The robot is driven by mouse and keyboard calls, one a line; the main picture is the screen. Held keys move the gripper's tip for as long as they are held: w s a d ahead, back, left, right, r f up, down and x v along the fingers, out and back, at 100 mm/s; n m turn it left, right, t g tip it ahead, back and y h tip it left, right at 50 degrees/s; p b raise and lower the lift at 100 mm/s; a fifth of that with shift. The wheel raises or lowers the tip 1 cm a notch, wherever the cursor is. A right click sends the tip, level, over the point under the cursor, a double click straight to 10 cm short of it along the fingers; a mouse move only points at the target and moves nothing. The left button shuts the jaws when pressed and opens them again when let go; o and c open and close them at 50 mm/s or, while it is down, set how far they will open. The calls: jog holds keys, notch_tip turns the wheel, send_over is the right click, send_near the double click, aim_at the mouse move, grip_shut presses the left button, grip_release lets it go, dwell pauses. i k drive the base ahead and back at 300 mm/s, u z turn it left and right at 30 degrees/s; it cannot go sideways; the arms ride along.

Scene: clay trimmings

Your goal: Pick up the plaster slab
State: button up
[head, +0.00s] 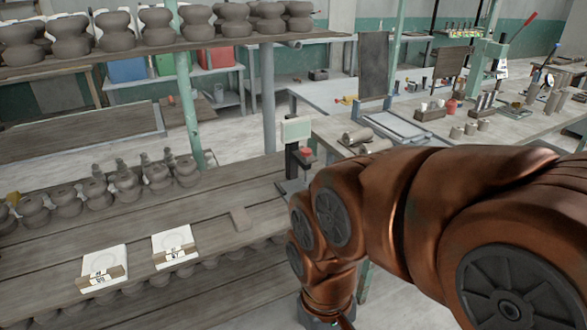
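Two pale, squarish slabs that look like plaster lie on the wooden shelf at the lower left. One slab (106,256) is farther left and nearer. The other slab (172,240) lies to its right and a little farther back. Each has a faint round mark on top and a brown block with a white label at its front edge. I cannot tell which one the task means. My copper-coloured arm fills the right side and bends down to the bottom edge, to the right of both slabs. My gripper's fingers are out of view.
A flat grey-brown piece (241,219) lies right of the slabs on the shelf (215,262). Several clay pots (126,186) line the shelf behind them. A green post (190,95) rises behind. An upper shelf (120,57) with pots overhangs the back.

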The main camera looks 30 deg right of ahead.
aim_at(175, 246)
jog(key=u, duration=0.1)
jog(key=k, duration=0.45)
jog(key=u, duration=1.6)
jog(key=i, duration=0.9)
jog(key=z, duration=0.45)
